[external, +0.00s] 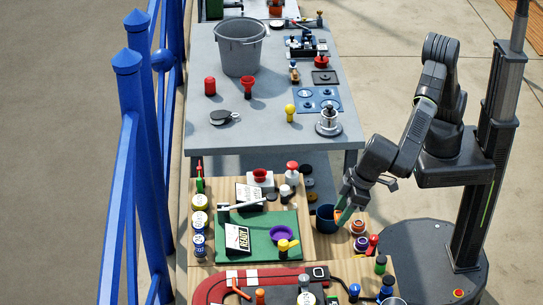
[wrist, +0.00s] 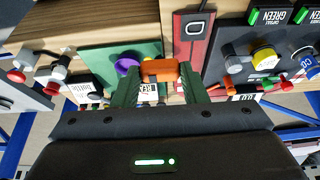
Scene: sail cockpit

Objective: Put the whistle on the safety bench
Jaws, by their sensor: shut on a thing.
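In the wrist view, the green fingers of my gripper (wrist: 158,88) are shut on a small orange thing, which looks like the whistle (wrist: 160,70). In the external view, my gripper (external: 343,214) points down beside a dark blue mug (external: 325,220), at the right edge of the wooden bench (external: 321,246). The whistle is mostly hidden there by the fingers. A grey table (external: 270,148) stands behind the wooden bench. No label shows which surface is the safety bench.
A grey bucket (external: 240,46), a red cup-shaped piece (external: 248,85) and a yellow piece (external: 290,112) stand on the grey table. Blue railings (external: 125,170) run along the left. The grey table's front middle has free room.

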